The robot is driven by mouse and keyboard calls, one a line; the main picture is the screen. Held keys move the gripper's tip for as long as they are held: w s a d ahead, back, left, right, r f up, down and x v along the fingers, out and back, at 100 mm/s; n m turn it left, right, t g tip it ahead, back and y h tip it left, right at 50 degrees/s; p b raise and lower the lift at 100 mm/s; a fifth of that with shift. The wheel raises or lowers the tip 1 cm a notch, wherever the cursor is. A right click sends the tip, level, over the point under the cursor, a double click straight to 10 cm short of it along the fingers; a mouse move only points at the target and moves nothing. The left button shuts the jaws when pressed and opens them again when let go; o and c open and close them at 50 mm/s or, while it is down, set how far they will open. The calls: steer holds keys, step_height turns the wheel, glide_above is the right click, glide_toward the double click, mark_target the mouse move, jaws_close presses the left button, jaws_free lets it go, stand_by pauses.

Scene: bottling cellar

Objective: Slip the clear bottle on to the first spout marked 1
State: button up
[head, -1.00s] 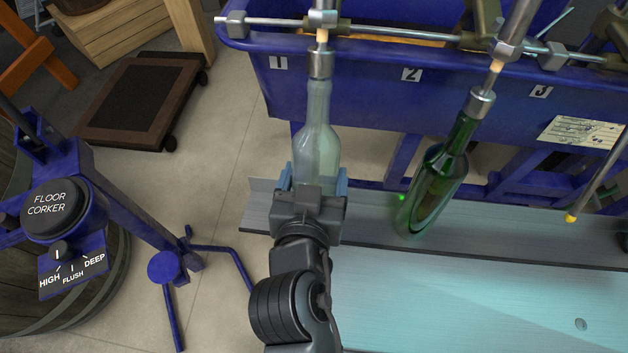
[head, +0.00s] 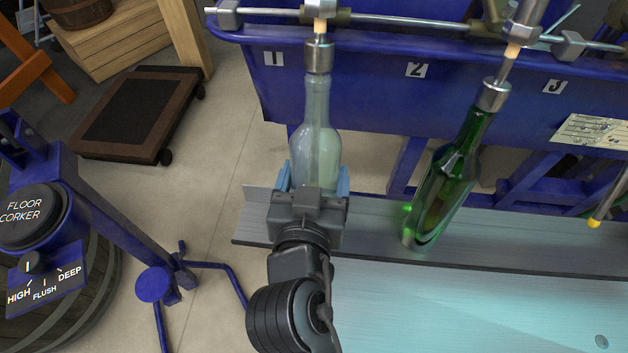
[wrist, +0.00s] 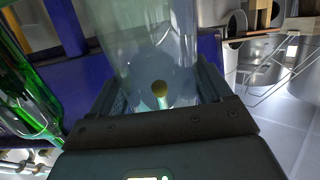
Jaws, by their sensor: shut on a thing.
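The clear bottle (head: 316,140) stands nearly upright in the head view, its neck pointing up at the first spout (head: 319,50), below the spout bar and beside the label 1 (head: 273,59). The spout's metal collar is at the bottle's mouth; whether they touch or how far the spout is inside, I cannot tell. My gripper (head: 313,185) is shut on the bottle's lower body, one blue finger on each side. In the wrist view the clear bottle (wrist: 155,50) fills the space between the fingers, with a spout tip seen through it.
The blue filler trough (head: 380,95) lies behind. A grey ledge (head: 370,235) runs below.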

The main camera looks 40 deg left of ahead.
steer(key=shift+w+a+f+t+b, duration=0.4)
steer(key=shift+w+b, duration=0.2)
steer(key=shift+b, duration=1.2)
steer(key=shift+w+r, duration=0.1)
steer(key=shift+f+b, duration=1.05)
steer(key=shift+b, duration=0.1)
steer(key=o, duration=1.2)
steer(key=shift+o, duration=0.8)
steer(key=shift+d+f, duration=0.1)
steer(key=v, duration=0.8)
